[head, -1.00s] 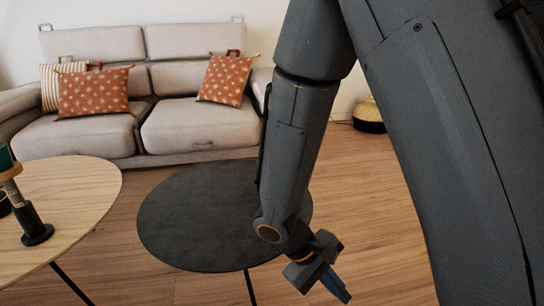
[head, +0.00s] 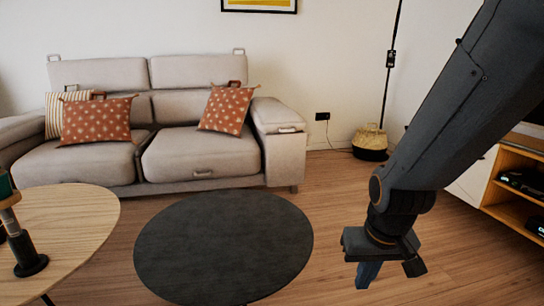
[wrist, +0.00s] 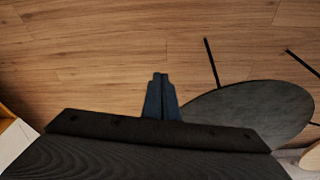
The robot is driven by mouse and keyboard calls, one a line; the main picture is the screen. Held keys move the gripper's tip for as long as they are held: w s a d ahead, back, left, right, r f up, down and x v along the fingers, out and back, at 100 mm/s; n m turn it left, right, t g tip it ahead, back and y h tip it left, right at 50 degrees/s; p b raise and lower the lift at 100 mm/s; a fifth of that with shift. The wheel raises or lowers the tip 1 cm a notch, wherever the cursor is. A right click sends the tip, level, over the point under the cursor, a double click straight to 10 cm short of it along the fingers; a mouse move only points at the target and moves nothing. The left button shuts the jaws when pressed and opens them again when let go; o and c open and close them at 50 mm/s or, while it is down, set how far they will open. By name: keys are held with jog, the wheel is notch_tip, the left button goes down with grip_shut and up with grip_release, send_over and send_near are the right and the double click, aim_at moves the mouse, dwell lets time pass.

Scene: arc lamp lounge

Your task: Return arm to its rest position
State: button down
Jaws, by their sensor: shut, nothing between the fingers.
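My gripper (head: 368,274) hangs at the lower right in the head view, fingers pointing down, to the right of the dark round table and apart from it. In the wrist view my gripper (wrist: 160,82) shows its two blue-grey fingers together over bare wood floor. It is shut and holds nothing. My arm comes in from the upper right in the head view, bent at the wrist.
A dark round table (head: 225,245) stands bare at the centre. A wooden table (head: 85,215) with a dark stand is at left. A sofa (head: 200,155) with cushions is behind. A basket (head: 370,142) and a shelf unit (head: 512,168) are at right. Floor between is clear.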

jog(key=s+a+r+n+g+y, duration=0.1)
jog(key=s+a+r+n, duration=0.25)
jog(key=s+a, duration=0.55)
jog(key=s+a+r+n+g+y, duration=0.1)
jog(key=s+a+r+n+g, duration=0.15)
jog(key=s+a+r, duration=0.65)
jog(key=w+d+r+m+h+p, duration=0.1)
jog(key=d+r+m+p, duration=0.2)
jog(key=d+r+p, duration=0.6)
jog(key=w+d+r+m+h+p, duration=0.1)
jog(key=d+r+m+p, duration=0.2)
jog(key=p, duration=2.4)
jog(key=d+r+t, duration=0.1)
jog(key=d+r, duration=0.4)
jog(key=r, duration=0.5)
jog(key=shift+w+d+r, duration=0.15)
jog(key=shift+d+r, duration=0.15)
jog(key=shift+d, duration=0.1)
jog(key=shift+a, duration=0.15)
